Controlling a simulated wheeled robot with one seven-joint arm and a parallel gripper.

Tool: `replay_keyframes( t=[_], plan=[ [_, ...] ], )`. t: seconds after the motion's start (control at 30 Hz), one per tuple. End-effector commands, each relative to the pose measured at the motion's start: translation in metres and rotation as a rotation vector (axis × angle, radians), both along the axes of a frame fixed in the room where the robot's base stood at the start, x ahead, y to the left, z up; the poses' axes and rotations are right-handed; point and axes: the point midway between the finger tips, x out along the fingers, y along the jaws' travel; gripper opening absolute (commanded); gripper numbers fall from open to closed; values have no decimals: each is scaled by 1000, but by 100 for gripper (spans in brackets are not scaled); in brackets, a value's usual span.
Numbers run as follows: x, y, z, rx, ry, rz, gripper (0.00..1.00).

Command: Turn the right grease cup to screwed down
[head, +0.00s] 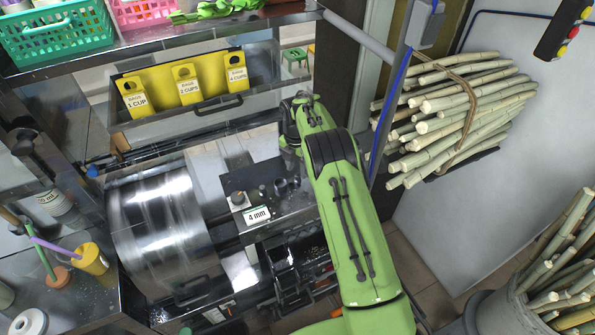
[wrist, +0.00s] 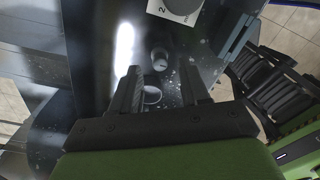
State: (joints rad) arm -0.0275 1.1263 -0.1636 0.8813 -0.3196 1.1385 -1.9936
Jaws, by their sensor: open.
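A dark machine top (head: 228,183) carries several small round fittings beside a "4 mm" label (head: 257,215). I cannot tell for sure which fitting is the right grease cup. In the wrist view, a small pale round cap (wrist: 160,60) stands on the dark speckled surface, and a light-rimmed round fitting (wrist: 152,95) shows between the fingers. My gripper (wrist: 160,72) is open over this surface, one dark finger on each side, with nothing clearly held. In the head view my green arm reaches over the right of the machine top and its fingertips are not clear.
A shiny steel drum (head: 160,215) lies left of the machine top. A yellow rack (head: 187,84) with cup labels stands behind. A sugarcane bundle (head: 450,112) hangs at right. A yellow cup (head: 91,259) sits on the left counter.

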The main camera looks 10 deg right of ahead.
Motion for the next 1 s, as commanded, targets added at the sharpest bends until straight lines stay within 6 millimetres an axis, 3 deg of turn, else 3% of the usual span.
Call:
replay_keyframes(
  t=[0.17,0.4,0.47,0.7,1.0],
  plan=[
    [0,0,-19,0,0,-1,45],
    [0,0,-21,-1,-1,-1,45],
    [0,0,-21,0,-1,-1,39],
    [0,0,-21,0,-1,-1,2],
    [0,0,-21,0,-1,-16,0]
  ],
)
